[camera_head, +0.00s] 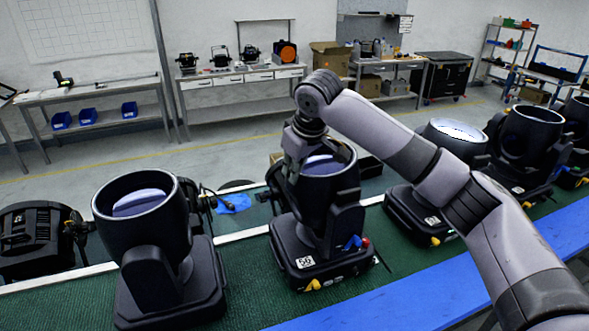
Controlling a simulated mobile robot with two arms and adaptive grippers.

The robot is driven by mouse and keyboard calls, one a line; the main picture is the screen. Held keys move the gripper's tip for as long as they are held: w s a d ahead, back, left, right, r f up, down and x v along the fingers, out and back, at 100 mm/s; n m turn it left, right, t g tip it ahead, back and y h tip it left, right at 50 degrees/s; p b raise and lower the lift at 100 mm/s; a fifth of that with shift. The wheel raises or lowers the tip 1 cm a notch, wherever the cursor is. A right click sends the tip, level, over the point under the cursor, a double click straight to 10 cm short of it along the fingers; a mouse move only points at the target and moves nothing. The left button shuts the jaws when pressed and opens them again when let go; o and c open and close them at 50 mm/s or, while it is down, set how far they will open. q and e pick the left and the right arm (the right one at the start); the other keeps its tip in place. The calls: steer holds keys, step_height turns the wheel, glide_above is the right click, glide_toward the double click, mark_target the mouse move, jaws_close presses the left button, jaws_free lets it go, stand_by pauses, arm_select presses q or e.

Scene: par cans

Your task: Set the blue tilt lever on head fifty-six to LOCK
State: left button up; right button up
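Head fifty-six (343,183) is a black par can standing upright on a black base, with a white label reading 56 (305,262) on the base's front. A small blue lever (351,242) sits low at the right of its yoke, beside a red part (365,242). The lever's markings are too small to read. My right arm reaches in from the right, across and above this head. My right gripper (281,181) hangs at the left of the head's rim, well away from the blue lever. Its fingers are dark against the black head, and their opening is unclear. My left gripper is out of view.
Another par can (140,205) stands at the left, and several more (525,140) stand at the right on the green surface (240,285). A blue strip (400,300) runs along the near edge. A blue cloth (233,203) lies behind, left of head fifty-six.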

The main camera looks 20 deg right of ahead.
jaws_close()
stand_by(0.3)
steer(key=shift+d+r+y, duration=0.6)
steer(key=shift+d+y, duration=0.1)
steer(key=shift+d, duration=0.05)
steer(key=shift+w+r, duration=0.1)
steer(key=o, duration=0.6)
jaws_free()
steer(key=shift+d, duration=0.15)
steer(key=v, duration=1.2)
